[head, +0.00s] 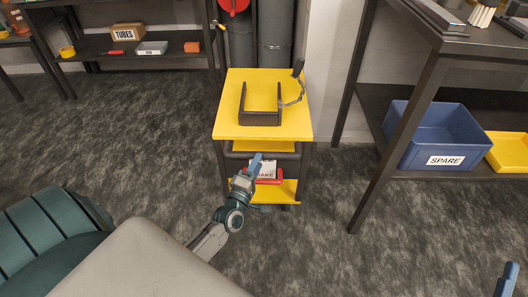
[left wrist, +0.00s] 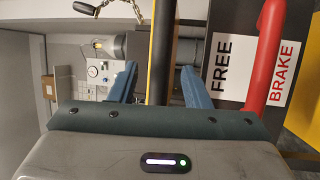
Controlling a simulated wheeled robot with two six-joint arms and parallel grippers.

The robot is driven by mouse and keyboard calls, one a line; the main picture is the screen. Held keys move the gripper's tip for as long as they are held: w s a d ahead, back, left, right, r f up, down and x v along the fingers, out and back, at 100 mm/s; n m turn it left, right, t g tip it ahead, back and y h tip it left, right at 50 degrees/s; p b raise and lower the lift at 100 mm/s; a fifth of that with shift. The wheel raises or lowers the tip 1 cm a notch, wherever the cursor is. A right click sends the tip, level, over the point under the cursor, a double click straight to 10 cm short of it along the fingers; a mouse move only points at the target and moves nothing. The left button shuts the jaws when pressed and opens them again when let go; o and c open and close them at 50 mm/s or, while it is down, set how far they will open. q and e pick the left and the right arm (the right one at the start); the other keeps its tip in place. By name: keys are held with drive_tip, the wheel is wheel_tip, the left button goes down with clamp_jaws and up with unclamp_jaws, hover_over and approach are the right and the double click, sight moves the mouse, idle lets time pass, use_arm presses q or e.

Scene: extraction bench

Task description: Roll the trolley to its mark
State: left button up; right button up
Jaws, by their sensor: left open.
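The yellow trolley (head: 228,117) stands in the middle of the head view, with a dark U-shaped bracket (head: 261,118) on its top. Low on its front is a white FREE/BRAKE label (left wrist: 232,65). In the left wrist view a red lever (left wrist: 265,55) lies alongside the word BRAKE. My left gripper (head: 256,163) is at the trolley's front, below its top. Its blue fingers (left wrist: 160,82) are apart, and a dark bar with a yellow edge shows between them; I cannot tell whether they touch it. My right gripper (head: 508,278) shows only a blue finger at the lower right corner. No floor mark shows.
A dark bench with a blue SPARE bin (head: 434,136) and a yellow tray (head: 508,152) stands to the right. Grey cylinders (head: 274,42) stand behind the trolley. A shelf with a TUBES box (head: 127,32) is at the back left. The carpet left of the trolley is clear.

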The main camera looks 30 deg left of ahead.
use_arm(q)
drive_tip(key=d+x, duration=0.1)
drive_tip(key=x, duration=0.5)
drive_tip(key=shift+a, duration=0.5)
drive_tip(key=shift+w, duration=0.1)
drive_tip(key=shift+c, duration=0.4)
clamp_jaws()
